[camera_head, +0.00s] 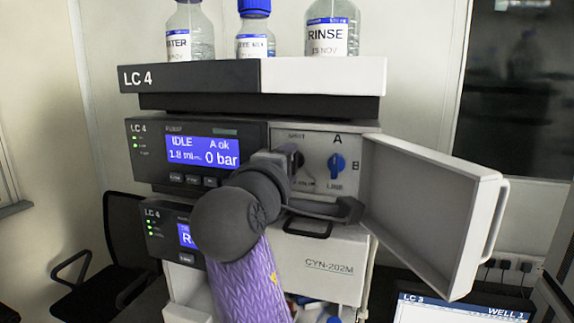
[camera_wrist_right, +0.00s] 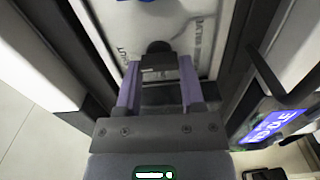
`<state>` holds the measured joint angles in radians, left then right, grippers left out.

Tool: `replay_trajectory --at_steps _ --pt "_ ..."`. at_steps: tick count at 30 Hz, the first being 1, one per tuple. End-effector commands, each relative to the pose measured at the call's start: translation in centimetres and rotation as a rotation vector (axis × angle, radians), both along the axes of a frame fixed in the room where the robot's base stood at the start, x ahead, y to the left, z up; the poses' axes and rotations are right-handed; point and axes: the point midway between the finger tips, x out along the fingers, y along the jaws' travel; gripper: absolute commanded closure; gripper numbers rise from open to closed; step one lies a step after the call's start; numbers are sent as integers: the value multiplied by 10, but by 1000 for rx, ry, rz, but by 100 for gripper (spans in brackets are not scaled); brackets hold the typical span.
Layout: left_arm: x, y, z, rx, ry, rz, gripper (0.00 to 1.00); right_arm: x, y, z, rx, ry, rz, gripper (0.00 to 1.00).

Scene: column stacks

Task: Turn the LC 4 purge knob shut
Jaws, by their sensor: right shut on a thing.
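The LC 4 stack stands in the middle of the head view, and its pump module display (camera_head: 203,152) reads IDLE and 0 bar. The dark purge knob (camera_head: 297,157) sits on the pale panel right of this display, partly hidden by my right gripper (camera_head: 284,160). In the right wrist view the black knob (camera_wrist_right: 158,50) lies between the purple fingers of my right gripper (camera_wrist_right: 160,78), which is shut on it. The knob's pointing direction is hard to tell. My left gripper is not in view.
A blue selector knob (camera_head: 337,163) marked A, B and LINE is just right of the purge knob. The module's door (camera_head: 430,215) hangs open to the right. Bottles (camera_head: 333,30) stand on top. An LC 3 screen (camera_head: 460,308) is at lower right.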

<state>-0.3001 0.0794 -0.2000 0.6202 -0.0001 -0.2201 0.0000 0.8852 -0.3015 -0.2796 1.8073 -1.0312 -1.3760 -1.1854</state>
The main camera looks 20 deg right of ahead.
Motion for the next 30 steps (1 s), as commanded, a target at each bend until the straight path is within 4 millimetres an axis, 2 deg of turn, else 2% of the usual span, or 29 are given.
replay_trajectory --at_steps 9,10,11,21,30 --pt "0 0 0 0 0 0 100 0 0 -1 3 1 0 100" --pt "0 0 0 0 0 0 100 0 0 -1 3 2 0 44" --pt "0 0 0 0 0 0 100 0 0 -1 3 2 0 37" --pt "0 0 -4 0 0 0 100 -5 4 -2 1 0 0 35" --pt "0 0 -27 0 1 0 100 -64 43 -3 1 -2 3 35"
